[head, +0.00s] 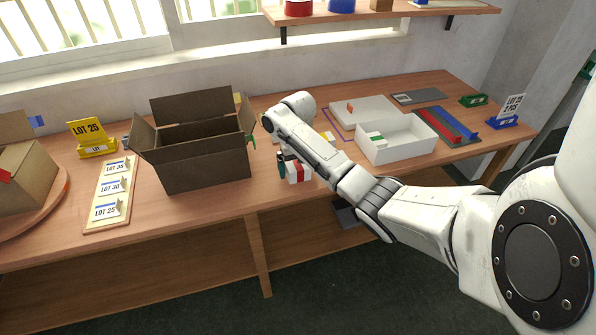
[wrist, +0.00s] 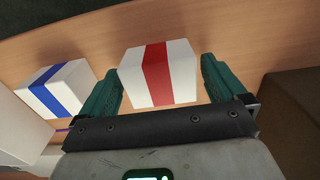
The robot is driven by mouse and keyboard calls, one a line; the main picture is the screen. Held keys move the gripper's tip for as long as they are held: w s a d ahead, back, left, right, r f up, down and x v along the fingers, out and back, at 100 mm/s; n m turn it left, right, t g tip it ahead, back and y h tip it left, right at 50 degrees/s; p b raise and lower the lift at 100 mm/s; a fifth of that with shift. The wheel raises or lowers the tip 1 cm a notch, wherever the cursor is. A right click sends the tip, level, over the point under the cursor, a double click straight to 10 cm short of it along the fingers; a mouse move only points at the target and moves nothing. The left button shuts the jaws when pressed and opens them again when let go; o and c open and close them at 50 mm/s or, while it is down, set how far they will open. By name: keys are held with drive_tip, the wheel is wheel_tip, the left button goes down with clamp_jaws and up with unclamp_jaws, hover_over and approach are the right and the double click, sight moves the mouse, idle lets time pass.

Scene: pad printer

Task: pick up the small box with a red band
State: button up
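The small white box with a red band (wrist: 158,74) sits in the wrist view between the two green fingers of my gripper (wrist: 161,86). The gripper is open, with a narrow gap showing beside the box at each finger. In the head view the red-banded box (head: 297,172) is at the front part of the table, partly hidden by my arm. My gripper (head: 290,168) is at it there. I cannot tell whether the box touches the tabletop.
A white box with a blue band (wrist: 57,88) lies just left of the gripper in the wrist view. An open cardboard box (head: 205,165) stands left of my arm in the head view. A white tray (head: 397,145) is to the right. The table's front edge is close.

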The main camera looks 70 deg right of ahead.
drive_tip(key=c, duration=0.9)
drive_tip(key=shift+r, duration=0.15)
